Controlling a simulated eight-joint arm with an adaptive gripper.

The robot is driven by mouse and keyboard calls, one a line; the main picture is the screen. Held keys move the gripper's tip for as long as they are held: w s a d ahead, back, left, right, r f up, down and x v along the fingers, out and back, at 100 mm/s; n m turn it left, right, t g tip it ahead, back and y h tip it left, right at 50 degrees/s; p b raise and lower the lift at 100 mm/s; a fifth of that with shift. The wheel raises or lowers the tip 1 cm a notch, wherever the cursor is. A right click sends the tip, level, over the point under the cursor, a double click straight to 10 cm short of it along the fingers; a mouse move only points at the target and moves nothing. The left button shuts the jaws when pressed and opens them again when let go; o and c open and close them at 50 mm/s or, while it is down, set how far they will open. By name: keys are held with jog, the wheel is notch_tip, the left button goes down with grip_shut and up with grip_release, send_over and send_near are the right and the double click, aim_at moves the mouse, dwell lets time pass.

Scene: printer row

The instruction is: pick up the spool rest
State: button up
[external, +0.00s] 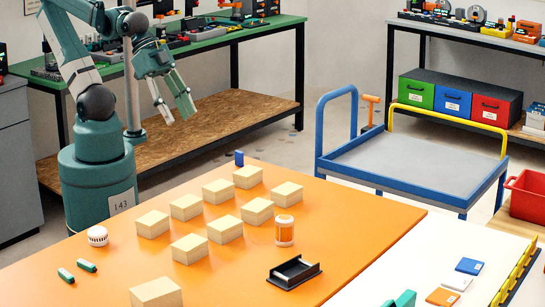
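The spool rest appears to be the black low cradle with a pale metal roller across it (295,273), lying on the orange table (340,225) near its right front edge. My gripper (175,110) hangs above and beyond the table's far left side, well away from the cradle. Its two fingers point down and are spread apart, with nothing between them. The cradle is fully in view and nothing covers it.
Several pale wooden blocks (187,206) stand on the table left of the cradle. A white jar with orange bands (284,230) stands just behind it. A white round object (97,236), two green pieces (86,265) and a blue piece (239,158) are farther off.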

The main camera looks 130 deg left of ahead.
jog(key=o, duration=0.5)
